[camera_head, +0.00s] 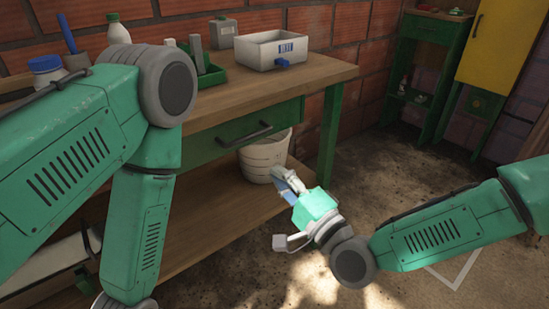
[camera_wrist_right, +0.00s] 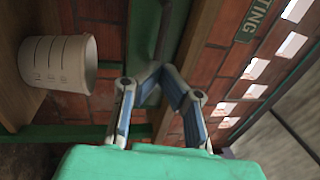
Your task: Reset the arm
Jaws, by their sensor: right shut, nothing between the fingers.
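My right arm comes in from the right in the head view. Its gripper (camera_head: 283,180) is in front of the workbench, close to a white bucket (camera_head: 263,155) on the lower shelf. The fingers are shut with nothing between them. In the wrist view the gripper (camera_wrist_right: 146,78) points toward the green bench frame, and the bucket (camera_wrist_right: 60,62) lies to its left, apart from the fingers. My left arm (camera_head: 140,200) fills the left side of the head view and hangs down before the bench. Its gripper is out of the picture.
The wooden workbench (camera_head: 330,72) carries a white bin (camera_head: 270,50), a green tray (camera_head: 207,77) and bottles. Its green drawer (camera_head: 235,138) is shut. A green shelf unit with a yellow door (camera_head: 497,45) stands at the back right. The floor (camera_head: 400,180) between is clear.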

